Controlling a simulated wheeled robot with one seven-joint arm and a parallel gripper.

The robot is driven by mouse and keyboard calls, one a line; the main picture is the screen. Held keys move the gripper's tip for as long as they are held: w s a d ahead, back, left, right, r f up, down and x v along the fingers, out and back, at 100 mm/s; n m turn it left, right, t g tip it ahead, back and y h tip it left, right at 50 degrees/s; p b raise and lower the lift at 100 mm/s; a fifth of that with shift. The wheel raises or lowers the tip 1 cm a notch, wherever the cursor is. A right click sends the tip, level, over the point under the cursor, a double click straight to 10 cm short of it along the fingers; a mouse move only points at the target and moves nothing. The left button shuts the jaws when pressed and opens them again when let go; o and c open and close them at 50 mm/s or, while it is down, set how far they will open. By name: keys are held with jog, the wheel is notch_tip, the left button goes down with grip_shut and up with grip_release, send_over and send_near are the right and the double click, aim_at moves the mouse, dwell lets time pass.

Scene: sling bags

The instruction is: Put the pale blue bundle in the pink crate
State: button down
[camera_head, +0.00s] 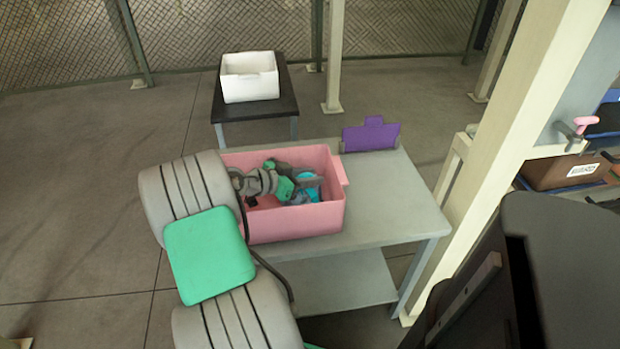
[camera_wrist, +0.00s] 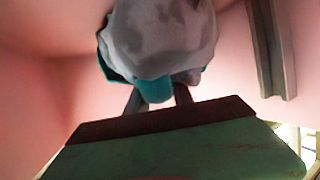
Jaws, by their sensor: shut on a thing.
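The pink crate (camera_head: 295,222) stands on the grey table, open at the top. My gripper (camera_head: 304,186) reaches down into it from the left. It is shut on the pale blue bundle (camera_head: 303,197), which shows as a greyish-blue and bright cyan shape inside the crate walls. In the wrist view my gripper (camera_wrist: 160,93) has its two dark fingers at the bundle (camera_wrist: 165,38), which looks pale grey with teal parts. Pink crate walls (camera_wrist: 55,50) surround it there. Whether the bundle touches the crate floor I cannot tell. My wrist hides part of the crate's inside.
A purple holder (camera_head: 371,137) stands on the grey table (camera_head: 395,200), behind and right of the crate. A white bin (camera_head: 249,82) sits on a dark stand behind. A cream post (camera_head: 510,130) rises at the table's right. The table's right part is clear.

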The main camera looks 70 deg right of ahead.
jog(key=shift+r, duration=0.1)
jog(key=shift+f, duration=0.2)
jog(key=c, duration=1.1)
grip_release()
jog(key=shift+r, duration=0.1)
jog(key=shift+r, duration=0.3)
jog(key=p+v, duration=0.1)
jog(key=v, duration=0.6)
jog(key=shift+w+a, duration=0.1)
jog(key=shift+a, duration=0.1)
